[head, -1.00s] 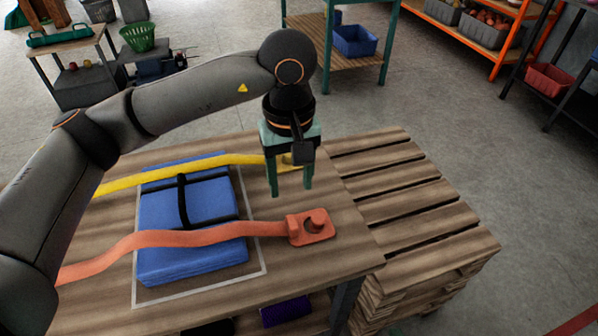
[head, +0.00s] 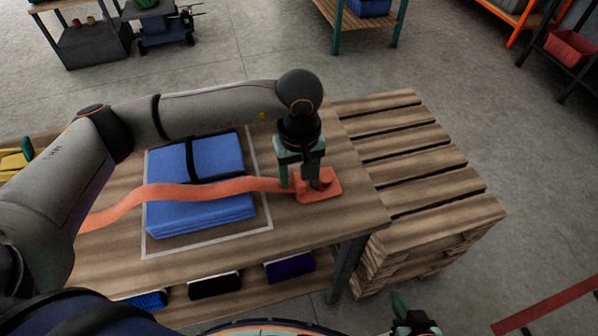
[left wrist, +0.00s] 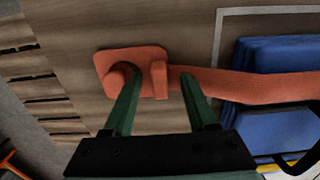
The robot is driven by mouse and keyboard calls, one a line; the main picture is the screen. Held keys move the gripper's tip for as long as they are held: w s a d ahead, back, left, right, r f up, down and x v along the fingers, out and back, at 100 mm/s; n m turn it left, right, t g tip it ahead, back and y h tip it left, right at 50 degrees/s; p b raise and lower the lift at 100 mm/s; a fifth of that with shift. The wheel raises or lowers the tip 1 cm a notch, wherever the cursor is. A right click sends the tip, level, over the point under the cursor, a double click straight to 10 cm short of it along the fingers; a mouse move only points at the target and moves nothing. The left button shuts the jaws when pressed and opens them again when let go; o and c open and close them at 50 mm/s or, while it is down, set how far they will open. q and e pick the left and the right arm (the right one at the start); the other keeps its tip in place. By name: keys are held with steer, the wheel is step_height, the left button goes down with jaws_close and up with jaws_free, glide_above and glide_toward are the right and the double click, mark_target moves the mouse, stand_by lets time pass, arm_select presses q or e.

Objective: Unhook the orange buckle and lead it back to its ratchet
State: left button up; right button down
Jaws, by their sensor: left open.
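The orange buckle (head: 326,184) lies at the right end of the orange strap (head: 160,191), by the table's right edge. My left gripper (head: 300,184) is open and low over the buckle. In the left wrist view its fingers (left wrist: 160,100) stand on either side of the buckle's raised tab (left wrist: 159,80), with gaps. A round post (left wrist: 118,75) shows beside the tab. The orange ratchet is not visible. My right gripper (head: 408,312) shows partly at the bottom edge.
The wooden table (head: 300,226) has a pale outline around the net, which has a black band (head: 190,160). A yellow bundle (head: 14,162) lies at the far left. A slatted pallet stack (head: 440,190) adjoins on the right.

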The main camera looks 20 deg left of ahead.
arm_select(q)
steer(key=shift+c, duration=0.3)
jaws_close()
stand_by(0.4)
steer(key=shift+w+d+b, duration=0.25)
steer(key=shift+d+b, duration=0.15)
steer(key=shift+b, duration=0.05)
steer(key=shift+r, duration=0.3)
steer(key=shift+r, duration=0.35)
steer(key=shift+r, duration=0.1)
stand_by(0.4)
